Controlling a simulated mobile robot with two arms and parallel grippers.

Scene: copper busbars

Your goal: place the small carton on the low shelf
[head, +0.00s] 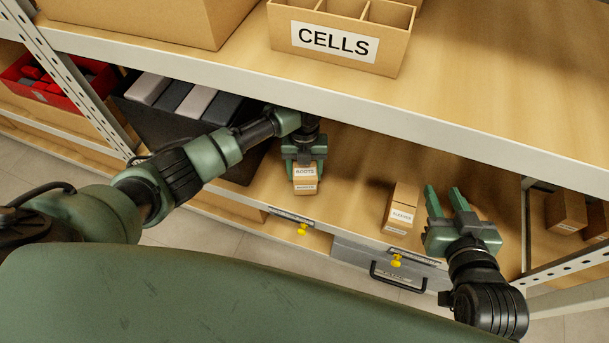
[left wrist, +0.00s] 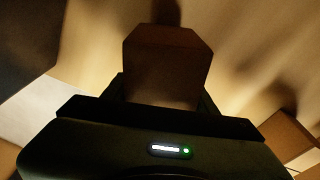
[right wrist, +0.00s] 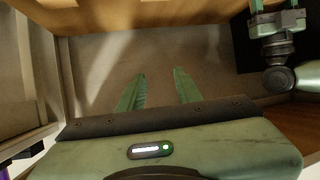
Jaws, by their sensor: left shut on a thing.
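The small carton (head: 305,181), brown with white labels, is between the fingers of my left gripper (head: 304,168) over the low shelf (head: 345,165). The carton also shows in the left wrist view (left wrist: 165,65), gripped at its near end. I cannot tell whether its underside touches the shelf. My right gripper (head: 446,203) is open and empty, right of a second carton (head: 402,205) labelled SLEEVES that stands on the low shelf. Its spread fingers also show in the right wrist view (right wrist: 158,92).
The upper shelf's pale front edge (head: 400,122) runs above both grippers, with a CELLS box (head: 335,45) on it. A dark crate (head: 165,115) stands left of my left gripper. A grey drawer with a handle (head: 390,268) hangs below the low shelf. An upright post (head: 527,225) is at right.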

